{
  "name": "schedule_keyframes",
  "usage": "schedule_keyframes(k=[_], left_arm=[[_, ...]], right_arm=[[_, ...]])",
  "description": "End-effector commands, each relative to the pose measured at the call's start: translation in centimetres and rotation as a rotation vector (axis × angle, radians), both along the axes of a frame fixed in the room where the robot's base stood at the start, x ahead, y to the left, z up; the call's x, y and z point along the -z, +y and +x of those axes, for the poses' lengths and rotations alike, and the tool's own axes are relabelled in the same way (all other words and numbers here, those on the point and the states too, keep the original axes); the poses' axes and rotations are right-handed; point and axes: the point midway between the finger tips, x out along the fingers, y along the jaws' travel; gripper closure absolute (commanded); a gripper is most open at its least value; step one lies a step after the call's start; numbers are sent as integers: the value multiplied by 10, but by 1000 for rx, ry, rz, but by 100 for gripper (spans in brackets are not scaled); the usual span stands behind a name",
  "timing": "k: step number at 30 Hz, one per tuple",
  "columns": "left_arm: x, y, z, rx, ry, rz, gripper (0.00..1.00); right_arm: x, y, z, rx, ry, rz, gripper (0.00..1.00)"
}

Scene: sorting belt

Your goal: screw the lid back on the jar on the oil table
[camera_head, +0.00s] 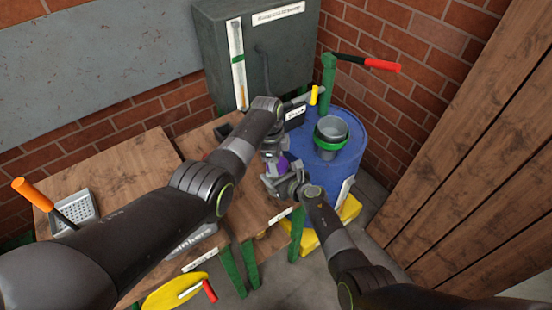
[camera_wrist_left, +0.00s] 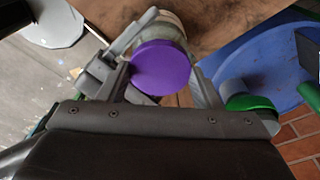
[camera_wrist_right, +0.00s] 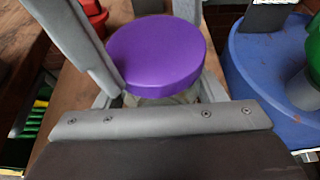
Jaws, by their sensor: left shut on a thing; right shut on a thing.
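The purple lid (camera_head: 283,163) shows between my two grippers near the right end of the wooden oil table (camera_head: 235,215). It also shows in the left wrist view (camera_wrist_left: 160,67) and the right wrist view (camera_wrist_right: 157,57). The jar (camera_wrist_left: 173,20) is right against the lid's underside, mostly hidden; I cannot tell how tight the lid sits. My left gripper (camera_head: 275,155) is shut with its fingers on either side of the lid. My right gripper (camera_head: 277,180) appears shut on the jar body just below the lid. Whether the jar touches the table is hidden.
A blue drum (camera_head: 345,160) with a green-banded funnel (camera_head: 331,134) and a green pump with a red handle (camera_head: 381,65) stands close on the right. A grey tank (camera_head: 250,60) is behind. An orange-handled tool (camera_head: 32,194) and a perforated tray (camera_head: 74,211) lie left.

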Motion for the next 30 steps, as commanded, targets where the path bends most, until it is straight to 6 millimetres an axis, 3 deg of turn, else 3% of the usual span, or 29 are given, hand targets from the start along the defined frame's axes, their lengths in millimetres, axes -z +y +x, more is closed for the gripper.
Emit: schedule_keyframes(k=[12,13,24,30], left_arm=[[9,0,0,0,1,0,62],[8,0,0,0,1,0,62],[7,0,1,272,0,2,62],[8,0,1,301,0,1,62]], right_arm=[[0,0,0,0,0,0,78],[0,0,0,0,0,0,100],[0,0,0,0,0,0,100],[0,0,0,0,1,-1,100]])
